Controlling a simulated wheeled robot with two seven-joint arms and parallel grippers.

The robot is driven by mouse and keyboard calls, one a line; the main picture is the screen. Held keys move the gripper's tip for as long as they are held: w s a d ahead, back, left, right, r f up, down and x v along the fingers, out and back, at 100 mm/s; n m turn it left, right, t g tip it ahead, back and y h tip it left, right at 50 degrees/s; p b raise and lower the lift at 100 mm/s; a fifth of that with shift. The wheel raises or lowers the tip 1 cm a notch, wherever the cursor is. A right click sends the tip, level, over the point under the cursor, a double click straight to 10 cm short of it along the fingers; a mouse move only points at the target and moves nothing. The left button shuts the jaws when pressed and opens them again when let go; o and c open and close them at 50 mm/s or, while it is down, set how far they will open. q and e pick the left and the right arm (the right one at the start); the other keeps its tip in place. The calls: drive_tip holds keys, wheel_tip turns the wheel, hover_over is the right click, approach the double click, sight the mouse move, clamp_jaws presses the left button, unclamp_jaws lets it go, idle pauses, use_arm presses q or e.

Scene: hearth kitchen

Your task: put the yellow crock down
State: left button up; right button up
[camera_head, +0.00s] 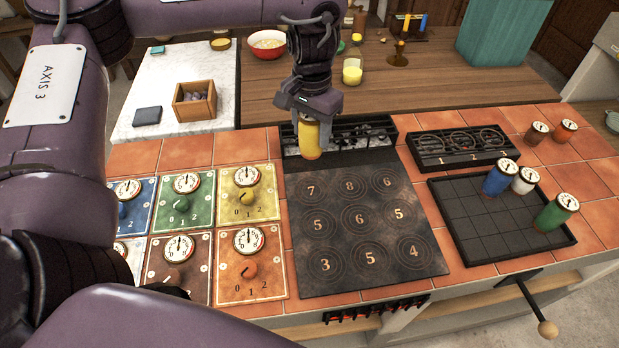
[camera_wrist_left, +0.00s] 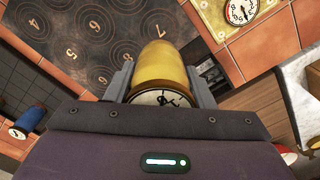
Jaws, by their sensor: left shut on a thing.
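The yellow crock (camera_head: 310,142) is a small cylinder with a pale dial lid. My left gripper (camera_head: 312,122) is shut on it from above, at the back edge of the dark numbered hotplate (camera_head: 365,235). In the left wrist view the yellow crock (camera_wrist_left: 162,70) sits between the two grey fingers, its dial partly hidden by the gripper body. The numbered plate (camera_wrist_left: 95,45) shows beyond it. I cannot tell whether the crock's base touches anything. My right gripper is not seen.
A black tray (camera_head: 450,225) on the right carries blue, white and green crocks. Brown and red crocks (camera_head: 565,130) stand behind it. A black rack (camera_head: 460,158) numbered 1 to 3 is at the back. Coloured dial panels (camera_head: 187,200) lie left. The numbered rings are bare.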

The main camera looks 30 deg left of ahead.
use_arm(q)
wheel_tip(320, 180, down, 14)
drive_tip(key=b, duration=0.3)
drive_tip(key=shift+d+r, duration=0.1)
drive_tip(key=shift+r, duration=0.05)
drive_tip(key=shift+w+f+b, duration=0.15)
drive_tip(key=shift+f+b, duration=0.1)
drive_tip(key=shift+b, duration=0.05)
drive_tip(key=o, duration=1.2)
drive_tip(key=shift+f, duration=0.1)
drive_tip(key=shift+o, duration=0.2)
